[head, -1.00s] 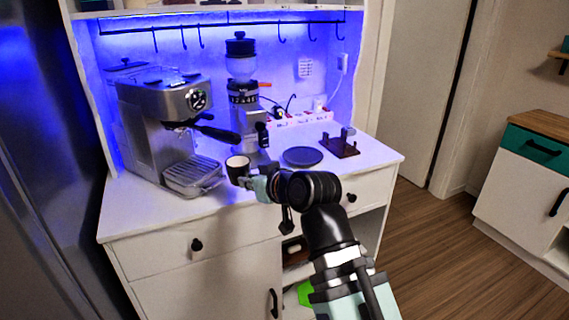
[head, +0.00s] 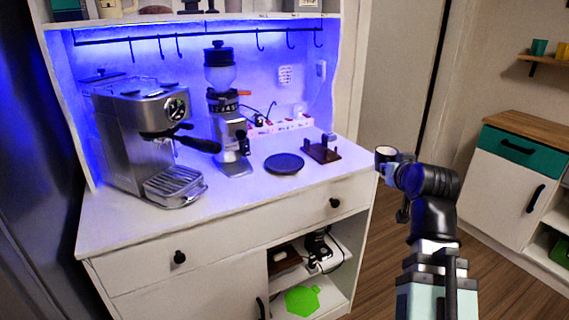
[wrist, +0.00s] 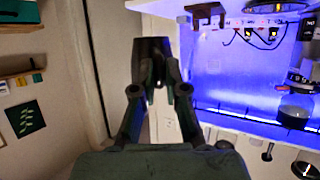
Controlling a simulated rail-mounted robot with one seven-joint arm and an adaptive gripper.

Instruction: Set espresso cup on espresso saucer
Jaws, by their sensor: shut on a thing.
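The espresso cup (head: 386,151), dark outside and pale inside, is held upright by my gripper (head: 391,165). It is off the right end of the counter, over the gap with the floor behind. The espresso saucer (head: 284,164), a dark round plate, lies flat and empty on the counter, to the left of the cup. In the wrist view the fingers of my gripper (wrist: 158,88) close on a dark shape that seems to be the cup; its outline is unclear.
A brown tamping stand (head: 321,152) stands on the counter between saucer and cup. A grinder (head: 226,120) and an espresso machine (head: 145,135) stand to the left. The front of the white counter (head: 245,190) is bare. A power strip (head: 282,126) runs along the back.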

